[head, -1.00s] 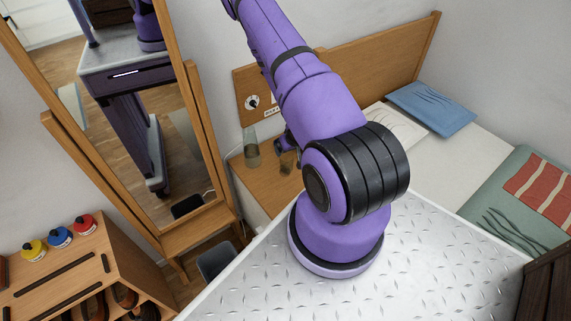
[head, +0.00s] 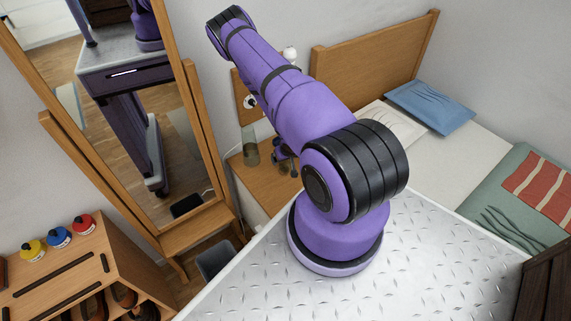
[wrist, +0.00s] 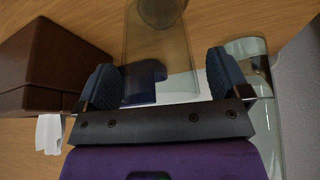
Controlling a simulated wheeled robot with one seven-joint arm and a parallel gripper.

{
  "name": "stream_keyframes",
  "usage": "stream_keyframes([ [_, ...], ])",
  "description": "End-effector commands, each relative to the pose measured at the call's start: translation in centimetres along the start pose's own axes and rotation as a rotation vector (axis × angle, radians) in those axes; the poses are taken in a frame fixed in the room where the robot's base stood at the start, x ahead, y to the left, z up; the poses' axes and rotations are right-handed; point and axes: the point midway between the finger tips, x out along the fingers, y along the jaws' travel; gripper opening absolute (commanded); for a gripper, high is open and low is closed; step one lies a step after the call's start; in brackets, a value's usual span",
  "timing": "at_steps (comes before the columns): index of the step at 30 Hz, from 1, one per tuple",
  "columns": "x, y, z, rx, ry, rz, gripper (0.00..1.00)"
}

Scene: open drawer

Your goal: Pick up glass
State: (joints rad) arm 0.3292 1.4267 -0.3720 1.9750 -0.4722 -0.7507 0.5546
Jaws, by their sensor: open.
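A see-through brownish glass (wrist: 160,45) stands out between the two fingers of my gripper (wrist: 161,80) in the wrist view. The fingers are open on either side of it, and I cannot tell whether they touch it. In the head view my gripper (head: 286,158) is small, low over the wooden bedside surface (head: 249,183), and partly hidden by my arm. The brownish glass is hard to make out there.
A taller greenish glass vessel (head: 251,150) stands left of my gripper in the head view; a greenish glass shape (wrist: 248,48) lies close to the right finger in the wrist view. A brown box (wrist: 48,62) is at left. The mirror (head: 150,120) and bed flank the bedside surface.

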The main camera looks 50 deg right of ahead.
Motion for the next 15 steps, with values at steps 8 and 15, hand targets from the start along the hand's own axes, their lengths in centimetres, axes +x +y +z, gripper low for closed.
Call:
stream_keyframes([
  [8, 0.36, 0.0, 0.0, 0.001, 0.0, 0.0, 0.94],
  [15, 0.35, 0.0, 0.0, 0.001, 0.0, 0.0, 0.44],
])
